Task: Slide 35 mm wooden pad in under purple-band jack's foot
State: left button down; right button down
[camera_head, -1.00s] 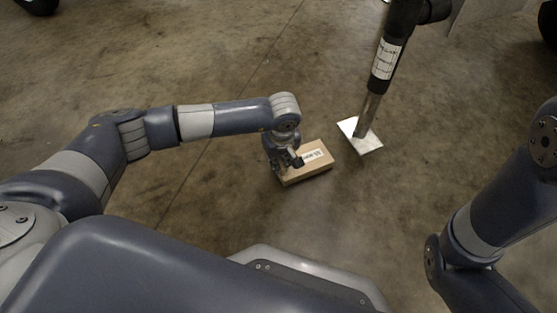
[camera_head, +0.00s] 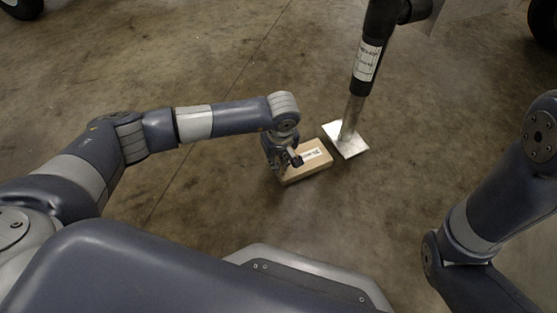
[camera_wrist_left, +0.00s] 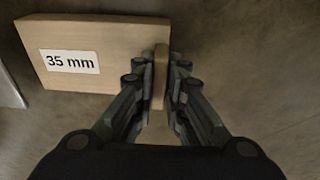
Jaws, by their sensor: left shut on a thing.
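The wooden pad (camera_head: 290,174) is a tan block with a white label. It lies at floor level; any gap beneath it is hard to tell. In the left wrist view the pad (camera_wrist_left: 115,75) reads "35 mm". My left gripper (camera_head: 290,163) is shut on a thin wooden upright at the pad's end, seen between the fingers (camera_wrist_left: 160,88). The jack (camera_head: 381,30) is a black tube with a white label and a bare metal leg; I see no purple band. Its square silver foot (camera_head: 353,147) is just right of the pad, apparently apart. The foot's edge shows in the wrist view (camera_wrist_left: 8,92).
My right arm stands at the right; its gripper is out of view. Tyres show at the top left (camera_head: 22,8) and top right (camera_head: 543,22). A grey panel (camera_head: 475,12) is at the top. The concrete floor left of the pad is clear.

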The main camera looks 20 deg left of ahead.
pick_arm(q)
jog(key=c, duration=1.6)
grip_release()
jog(key=shift+o, duration=0.2)
